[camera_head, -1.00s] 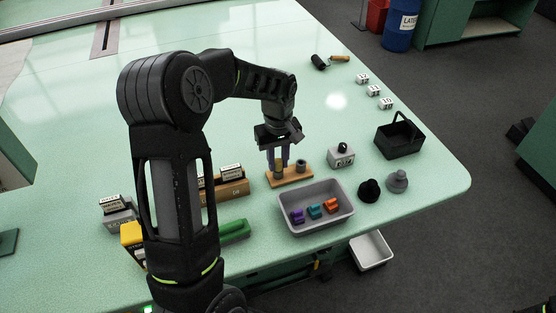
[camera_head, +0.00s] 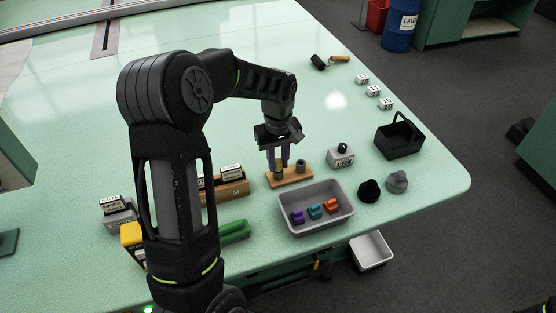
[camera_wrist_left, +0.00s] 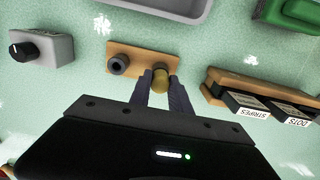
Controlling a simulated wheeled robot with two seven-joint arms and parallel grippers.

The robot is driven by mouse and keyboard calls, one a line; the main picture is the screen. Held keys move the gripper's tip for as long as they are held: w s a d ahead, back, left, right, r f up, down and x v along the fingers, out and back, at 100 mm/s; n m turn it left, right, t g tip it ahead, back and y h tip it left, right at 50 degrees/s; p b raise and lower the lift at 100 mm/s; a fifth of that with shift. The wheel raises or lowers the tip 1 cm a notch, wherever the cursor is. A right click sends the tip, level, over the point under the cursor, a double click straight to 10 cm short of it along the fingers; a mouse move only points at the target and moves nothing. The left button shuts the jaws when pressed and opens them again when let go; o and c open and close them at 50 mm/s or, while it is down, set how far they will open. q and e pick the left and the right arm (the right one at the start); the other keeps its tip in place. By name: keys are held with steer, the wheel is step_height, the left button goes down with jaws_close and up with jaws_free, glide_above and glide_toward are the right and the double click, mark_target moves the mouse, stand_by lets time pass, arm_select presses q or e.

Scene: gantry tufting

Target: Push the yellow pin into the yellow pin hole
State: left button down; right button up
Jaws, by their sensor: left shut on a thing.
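My left gripper (camera_head: 278,166) points down over the left end of a small wooden block (camera_head: 290,180) on the green table. It is shut on the yellow pin (camera_wrist_left: 146,80), which shows between the fingertips in the left wrist view. The pin is over one end of the wooden block (camera_wrist_left: 123,53). The yellow hole is hidden, and I cannot tell how deep the pin sits. A dark grey ring-shaped socket (camera_wrist_left: 118,64) stands at the block's other end, and it also shows in the head view (camera_head: 301,165). My right gripper is not in view.
A grey tray (camera_head: 318,225) with purple, teal and orange pieces stands just in front of the block. A grey box with a black knob (camera_head: 341,156) is to the right. A wooden card holder (camera_head: 234,188) and a green object (camera_head: 235,231) lie left. The table behind is mostly clear.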

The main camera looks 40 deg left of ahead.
arm_select(q)
steer(key=shift+r+p, duration=1.3)
steer(key=shift+r, duration=0.8)
